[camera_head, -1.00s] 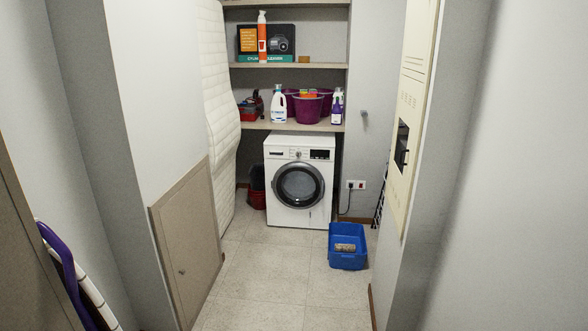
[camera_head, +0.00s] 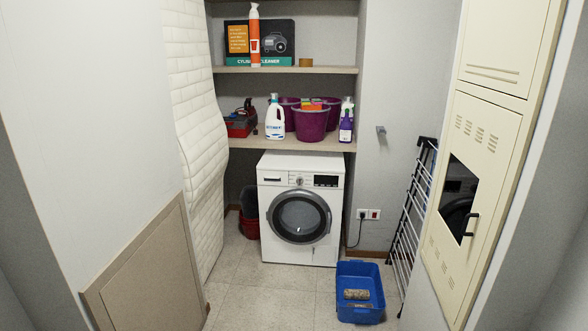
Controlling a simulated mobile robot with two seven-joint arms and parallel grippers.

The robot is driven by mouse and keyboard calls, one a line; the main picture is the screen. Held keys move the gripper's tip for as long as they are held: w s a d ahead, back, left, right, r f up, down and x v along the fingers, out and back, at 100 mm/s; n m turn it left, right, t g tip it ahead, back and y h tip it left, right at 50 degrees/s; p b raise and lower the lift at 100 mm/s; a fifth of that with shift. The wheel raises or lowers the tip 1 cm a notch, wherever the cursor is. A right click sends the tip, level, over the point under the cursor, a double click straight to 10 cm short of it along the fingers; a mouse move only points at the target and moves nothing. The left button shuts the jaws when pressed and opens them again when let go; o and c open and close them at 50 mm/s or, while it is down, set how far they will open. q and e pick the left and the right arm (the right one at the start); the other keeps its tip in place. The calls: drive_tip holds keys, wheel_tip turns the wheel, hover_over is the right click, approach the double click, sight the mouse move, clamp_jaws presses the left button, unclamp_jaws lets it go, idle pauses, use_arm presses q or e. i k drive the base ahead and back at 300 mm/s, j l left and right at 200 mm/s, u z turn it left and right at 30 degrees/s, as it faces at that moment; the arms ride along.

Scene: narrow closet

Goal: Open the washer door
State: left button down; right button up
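The white washer (camera_head: 274,169) stands on the floor below the lower shelf at the back of the closet. Its round front door (camera_head: 299,217) has a dark grey ring and dark glass and looks closed. The control panel with a dial and a dark display is along its top front. Neither of my grippers shows in the head view.
A blue tub (camera_head: 360,307) with a roller in it stands on the floor in front and to the right of the washer. A drying rack (camera_head: 412,220) and a cream cabinet (camera_head: 480,190) line the right side. A white mattress (camera_head: 195,120) leans at left. The tiled floor (camera_head: 250,292) before the washer is clear.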

sight(312, 198)
drive_tip(key=i, duration=1)
drive_tip(key=i+u, duration=0.1)
drive_tip(key=i, duration=0.9)
drive_tip(key=i+l, duration=0.15)
drive_tip(key=i, duration=0.8)
drive_tip(key=i+l, duration=0.1)
drive_tip(key=i, duration=0.9)
drive_tip(key=j+u, duration=0.05)
